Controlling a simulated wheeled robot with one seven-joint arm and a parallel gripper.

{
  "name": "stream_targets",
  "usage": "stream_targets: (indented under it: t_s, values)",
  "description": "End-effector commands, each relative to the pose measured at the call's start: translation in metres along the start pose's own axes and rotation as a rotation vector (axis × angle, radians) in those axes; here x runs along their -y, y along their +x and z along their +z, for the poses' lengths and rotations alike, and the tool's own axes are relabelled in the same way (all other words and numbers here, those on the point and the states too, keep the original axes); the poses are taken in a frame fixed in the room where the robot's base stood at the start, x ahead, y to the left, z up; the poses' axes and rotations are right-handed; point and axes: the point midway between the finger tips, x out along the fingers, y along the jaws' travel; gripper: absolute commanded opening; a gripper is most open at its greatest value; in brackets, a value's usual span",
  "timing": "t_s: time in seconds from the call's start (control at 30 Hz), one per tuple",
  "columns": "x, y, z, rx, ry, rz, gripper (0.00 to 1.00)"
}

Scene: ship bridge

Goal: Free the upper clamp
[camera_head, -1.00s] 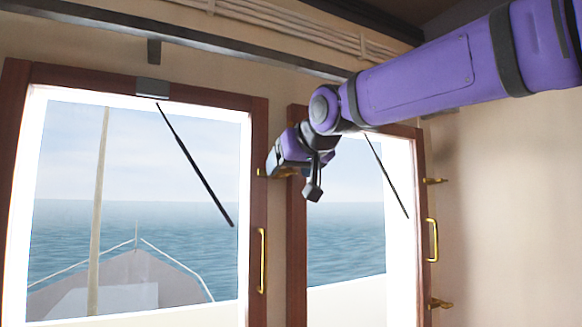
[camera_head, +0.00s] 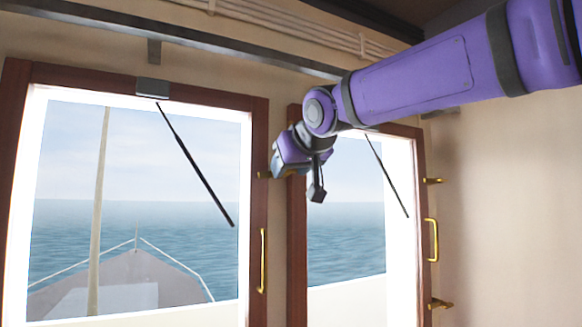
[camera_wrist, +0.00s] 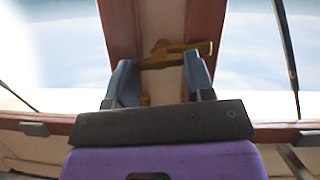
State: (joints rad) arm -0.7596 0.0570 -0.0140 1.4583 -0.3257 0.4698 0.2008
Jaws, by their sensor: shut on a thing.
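The upper clamp is a small brass fitting on the wooden frame between the two windows. A bit of its brass (camera_head: 263,175) shows at the left window's right edge in the head view. In the wrist view its brass lever (camera_wrist: 175,50) lies crosswise over the pale strip between the brown frames. My gripper (camera_head: 279,170) is at the clamp and hides most of it in the head view. In the wrist view my gripper (camera_wrist: 162,74) has a finger on either side of the clamp and is shut on it.
A brass handle (camera_head: 262,262) is lower on the left window frame. The right window has a brass handle (camera_head: 432,240), an upper brass fitting (camera_head: 433,181) and a lower one (camera_head: 439,303). A dark rail (camera_head: 230,55) runs above the windows.

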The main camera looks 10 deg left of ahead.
Motion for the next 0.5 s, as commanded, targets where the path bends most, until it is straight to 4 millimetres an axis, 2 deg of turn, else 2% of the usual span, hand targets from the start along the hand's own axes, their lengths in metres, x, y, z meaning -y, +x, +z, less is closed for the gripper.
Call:
stream_targets:
  t_s: [0.5]
  values:
    - [0.0053,0.0006,0.0013,0.0,-0.436,0.18,0.25]
